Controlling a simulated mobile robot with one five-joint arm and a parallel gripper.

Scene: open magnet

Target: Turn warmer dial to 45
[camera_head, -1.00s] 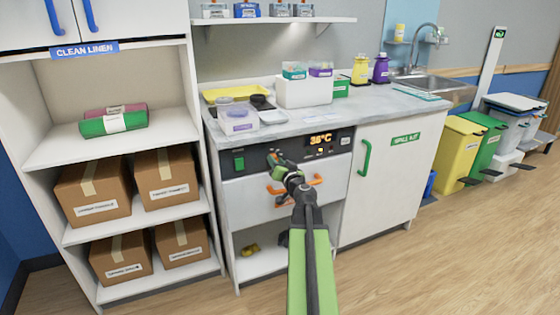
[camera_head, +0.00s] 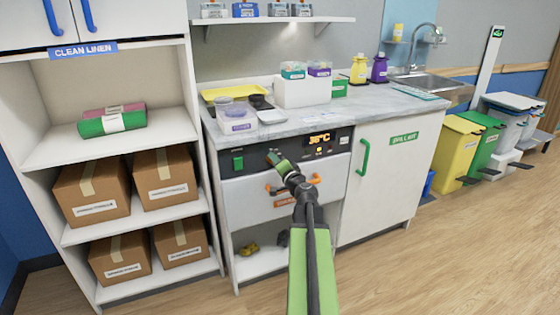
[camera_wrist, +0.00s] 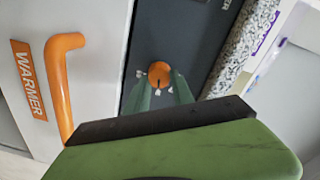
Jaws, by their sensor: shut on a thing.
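The warmer dial (camera_wrist: 159,74) is a round orange knob on the dark control panel (camera_wrist: 185,40), with small marks around it. My gripper (camera_wrist: 162,90) has its two green fingers on either side of the dial and is shut on it. In the head view my gripper (camera_head: 273,157) reaches the panel left of the display and hides the dial. The orange display (camera_head: 319,139) shows a temperature in the thirties; its last digit is blurred. The dial's exact pointer setting is too small to read.
The warmer drawer (camera_head: 240,197) with its orange handle (camera_wrist: 59,85) lies below the panel. A green switch (camera_head: 238,163) sits to the left. The counter (camera_head: 300,118) above holds tubs and boxes.

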